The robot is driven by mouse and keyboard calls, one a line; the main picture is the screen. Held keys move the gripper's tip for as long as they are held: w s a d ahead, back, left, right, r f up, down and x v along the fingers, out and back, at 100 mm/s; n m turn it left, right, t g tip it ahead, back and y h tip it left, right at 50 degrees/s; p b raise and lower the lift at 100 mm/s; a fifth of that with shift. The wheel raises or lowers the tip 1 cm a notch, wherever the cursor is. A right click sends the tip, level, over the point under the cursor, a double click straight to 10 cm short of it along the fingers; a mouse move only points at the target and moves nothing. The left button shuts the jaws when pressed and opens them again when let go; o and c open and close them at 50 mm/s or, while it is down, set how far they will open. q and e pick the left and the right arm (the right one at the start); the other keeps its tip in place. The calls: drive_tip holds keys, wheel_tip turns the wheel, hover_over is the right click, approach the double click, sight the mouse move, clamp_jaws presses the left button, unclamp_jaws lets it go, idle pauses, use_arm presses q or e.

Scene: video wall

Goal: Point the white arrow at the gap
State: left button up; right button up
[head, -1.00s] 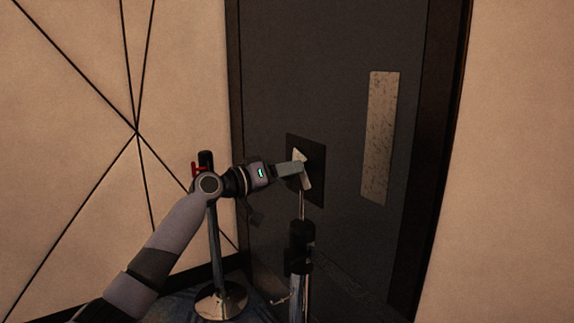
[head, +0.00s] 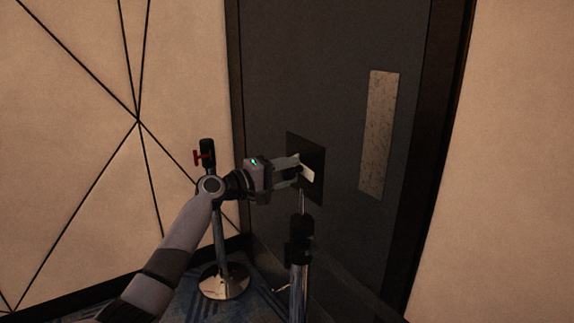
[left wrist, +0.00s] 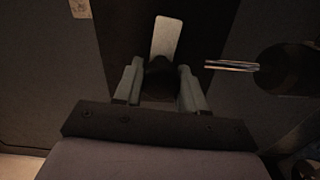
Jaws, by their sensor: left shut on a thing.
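The white arrow (head: 307,172) is on a black square plate (head: 318,188) fixed to a dark door-like panel. In the head view it slants down to the right, partly hidden by my left gripper (head: 297,170). In the left wrist view the arrow (left wrist: 166,37) runs up and away from a dark round knob (left wrist: 159,77). My left gripper (left wrist: 160,84) is shut on this knob, with one finger on each side of it. I cannot make out the gap in either view. My right gripper is not in view.
A black and chrome stand (head: 301,240) rises close below the plate. A post with a red knob and round chrome base (head: 224,282) stands behind my left arm. A pale vertical strip (head: 376,135) is on the panel to the right.

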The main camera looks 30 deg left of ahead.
use_arm(q)
drive_tip(key=shift+a+r+n+p, duration=0.15)
drive_tip(key=shift+n+p, duration=0.15)
drive_tip(key=shift+n, duration=0.2)
drive_tip(key=o, duration=1)
drive_tip(key=shift+s+a+f, duration=0.15)
drive_tip(key=shift+s+f, duration=0.1)
drive_tip(key=shift+s, duration=0.25)
drive_tip(key=shift+b+v, duration=0.7)
drive_tip(key=shift+v, duration=2.35)
drive_tip(key=shift+r, duration=0.15)
